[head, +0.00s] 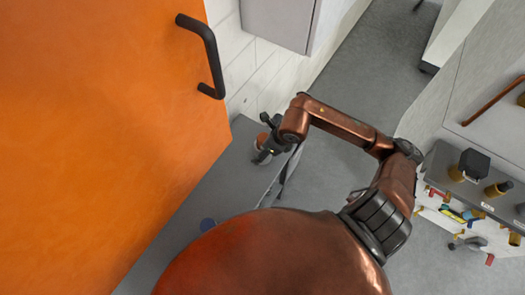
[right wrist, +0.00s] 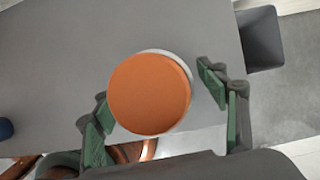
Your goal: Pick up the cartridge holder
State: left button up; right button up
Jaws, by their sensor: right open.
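The cartridge holder appears to be the round orange-topped object (right wrist: 149,92) with a pale rim, standing on the grey counter (right wrist: 60,60). In the right wrist view it lies between the two green-padded fingers of my right gripper (right wrist: 158,104). The fingers are spread apart, with a gap visible on the right side; the left finger is close to the object's edge. In the head view my right gripper (head: 267,141) is over the counter, and the object (head: 261,139) is partly hidden by it. My left gripper is not in view.
A large orange door (head: 90,130) with a black handle (head: 205,55) is left of the counter. A blue round item (head: 208,224) sits on the counter nearer me. A shelf (head: 450,165) with several fittings and tools is at right. Grey floor (head: 370,80) lies between.

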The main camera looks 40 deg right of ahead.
jog(key=shift+c, duration=0.4)
jog(key=c, duration=1.3)
